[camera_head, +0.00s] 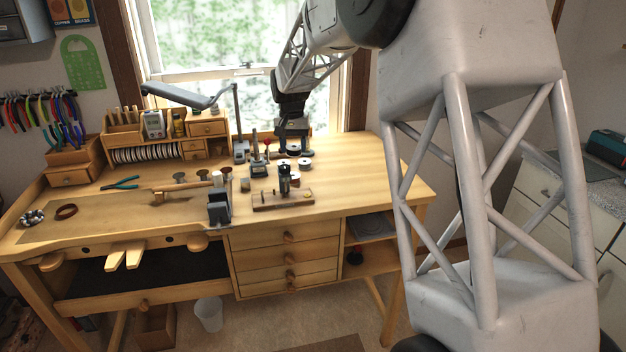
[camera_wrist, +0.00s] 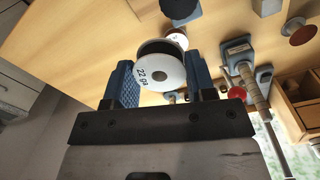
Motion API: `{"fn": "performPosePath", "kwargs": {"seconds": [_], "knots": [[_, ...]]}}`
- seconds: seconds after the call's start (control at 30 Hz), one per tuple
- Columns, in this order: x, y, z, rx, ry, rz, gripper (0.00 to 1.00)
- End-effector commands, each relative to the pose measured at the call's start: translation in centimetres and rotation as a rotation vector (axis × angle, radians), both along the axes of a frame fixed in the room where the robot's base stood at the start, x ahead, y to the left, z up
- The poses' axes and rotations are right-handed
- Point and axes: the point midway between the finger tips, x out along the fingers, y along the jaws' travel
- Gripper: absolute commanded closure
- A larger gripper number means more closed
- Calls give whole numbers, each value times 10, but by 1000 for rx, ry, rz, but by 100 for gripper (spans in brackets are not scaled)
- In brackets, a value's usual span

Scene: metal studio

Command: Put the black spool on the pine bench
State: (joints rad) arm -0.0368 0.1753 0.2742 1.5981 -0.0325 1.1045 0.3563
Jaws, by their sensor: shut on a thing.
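The black spool (camera_wrist: 160,66), with a white end marked "22 ga" and dark winding at its edge, sits between the blue fingers of my gripper (camera_wrist: 164,88) in the wrist view. My gripper is shut on it. In the head view my gripper (camera_head: 293,148) points down over the back right part of the pine bench (camera_head: 375,180), and the spool shows only as a small pale patch between the fingers. I cannot tell whether the spool touches the bench top.
Other spools (camera_head: 305,163) stand close in front of my gripper. A small wooden-based tool (camera_head: 283,200) stands nearer the front, and a wooden organizer (camera_head: 160,135) stands at the back left. The bench top to the right is clear. The window (camera_head: 240,40) is behind.

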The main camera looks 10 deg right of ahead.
Motion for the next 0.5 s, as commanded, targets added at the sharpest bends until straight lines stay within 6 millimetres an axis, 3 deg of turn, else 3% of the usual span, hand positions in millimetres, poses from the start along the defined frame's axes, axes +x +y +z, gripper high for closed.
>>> {"fn": "performPosePath", "kwargs": {"seconds": [0.5], "knots": [[19,-19,-22,-6,2,215,96]]}}
